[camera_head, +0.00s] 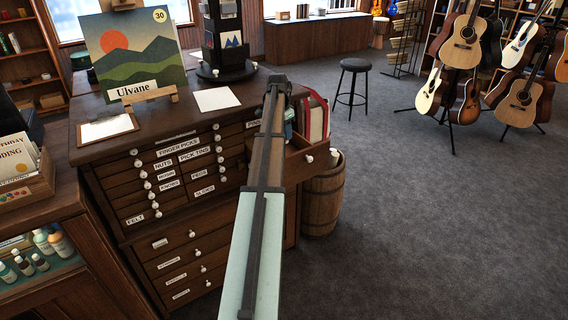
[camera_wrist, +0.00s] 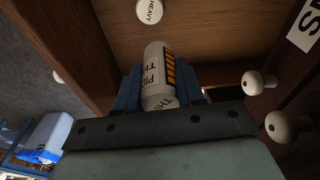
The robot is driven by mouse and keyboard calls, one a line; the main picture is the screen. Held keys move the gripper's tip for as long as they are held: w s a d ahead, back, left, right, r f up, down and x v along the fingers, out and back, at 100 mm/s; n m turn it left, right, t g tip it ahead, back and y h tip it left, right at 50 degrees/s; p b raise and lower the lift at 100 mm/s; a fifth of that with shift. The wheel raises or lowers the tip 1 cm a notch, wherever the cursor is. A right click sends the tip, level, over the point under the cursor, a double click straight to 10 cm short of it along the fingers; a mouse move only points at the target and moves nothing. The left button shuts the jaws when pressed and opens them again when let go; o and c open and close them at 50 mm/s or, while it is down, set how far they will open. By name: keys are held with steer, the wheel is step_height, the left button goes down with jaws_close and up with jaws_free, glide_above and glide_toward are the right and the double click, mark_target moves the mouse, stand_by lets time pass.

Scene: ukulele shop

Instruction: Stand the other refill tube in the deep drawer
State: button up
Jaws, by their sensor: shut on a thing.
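A white refill tube (camera_wrist: 160,75) with orange bars and partly readable lettering is between the blue fingers of my gripper (camera_wrist: 158,88) in the wrist view. My gripper is shut on it. A second tube, whose round white cap (camera_wrist: 149,11) reads HEAVY, stands ahead of it inside the wooden drawer (camera_wrist: 215,30). In the head view the open drawer (camera_head: 308,158) sticks out of the cabinet's right side, and my gripper (camera_head: 289,118) is at it, mostly hidden behind my arm. The held tube's lower end is hidden, so I cannot tell whether it touches the drawer bottom.
The cabinet (camera_head: 180,165) has many small labelled drawers with white knobs. Its top holds a painting (camera_head: 132,55), a clipboard (camera_head: 107,127) and a dark display stand (camera_head: 222,45). A red-edged rack (camera_head: 316,115) is close beside my gripper. A barrel (camera_head: 323,195) stands below the open drawer.

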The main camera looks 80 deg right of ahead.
steer(key=s+d+f, duration=0.1)
steer(key=s+d, duration=0.3)
steer(key=s, duration=0.1)
steer(key=shift+m, duration=0.3)
steer(key=shift+w+f, duration=0.15)
steer(key=shift+f, duration=4.85)
steer(key=shift+f, duration=0.1)
steer(key=o, duration=1)
steer(key=shift+w+a+r, duration=0.2)
steer(key=shift+r, duration=1.8)
steer(key=shift+w+a+r, duration=0.25)
steer(key=shift+r, duration=1.8)
steer(key=shift+w+a+r, duration=0.2)
steer(key=shift+r, duration=1.8)
steer(key=shift+a, duration=0.1)
